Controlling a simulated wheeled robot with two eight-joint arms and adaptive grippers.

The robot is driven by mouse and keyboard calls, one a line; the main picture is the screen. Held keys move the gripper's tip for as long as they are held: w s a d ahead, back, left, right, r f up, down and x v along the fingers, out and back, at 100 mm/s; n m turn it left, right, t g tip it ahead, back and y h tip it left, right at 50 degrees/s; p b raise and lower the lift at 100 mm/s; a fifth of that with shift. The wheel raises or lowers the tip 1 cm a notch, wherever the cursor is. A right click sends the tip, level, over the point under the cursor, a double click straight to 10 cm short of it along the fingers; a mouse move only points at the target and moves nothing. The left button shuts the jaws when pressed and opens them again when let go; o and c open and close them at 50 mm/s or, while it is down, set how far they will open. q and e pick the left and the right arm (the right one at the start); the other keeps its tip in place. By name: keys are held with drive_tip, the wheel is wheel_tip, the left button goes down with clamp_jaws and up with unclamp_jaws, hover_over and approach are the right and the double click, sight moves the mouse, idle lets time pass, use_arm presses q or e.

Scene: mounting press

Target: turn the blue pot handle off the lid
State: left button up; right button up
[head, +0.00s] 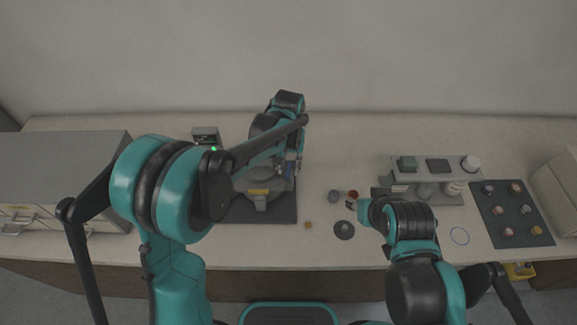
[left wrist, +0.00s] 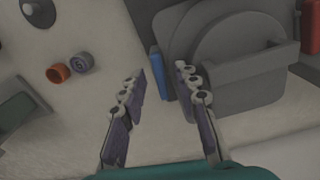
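A blue bar (left wrist: 161,74), which looks like the blue pot handle, shows in the left wrist view against the edge of the round grey press part (left wrist: 235,62). In the head view my arm hides most of the press (head: 262,205). My left gripper (head: 291,168) is over the right side of the press. In the left wrist view its fingers (left wrist: 160,85) are apart, with the blue bar beyond and between the tips, nearer the right finger. Contact cannot be told. My right gripper (head: 352,205) is small above the table; its fingers are unclear.
A dark disc with a knob (head: 344,230), a purple-grey cylinder (head: 333,196), a red one (head: 353,194) and a small yellow piece (head: 308,225) lie right of the press. A grey rack (head: 430,178) and dark mat (head: 513,214) stand further right. Drawers (head: 60,170) stand left.

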sight(288, 170)
use_arm(q)
wheel_tip(288, 170, up, 12)
idle(0.6)
idle(0.4)
drive_tip(key=s+a+f+t+b, duration=0.2)
drive_tip(key=s+a+f+t, duration=0.1)
drive_tip(key=s+a, duration=0.6)
drive_tip(key=s+a+f+n+t+b, duration=0.1)
drive_tip(key=s+a+f+t+b, duration=0.2)
drive_tip(key=s+a, duration=0.5)
drive_tip(key=shift+s+a+f+n+t, duration=0.15)
drive_tip(key=shift+s+a+n+t, duration=0.2)
drive_tip(key=shift+s+t, duration=0.3)
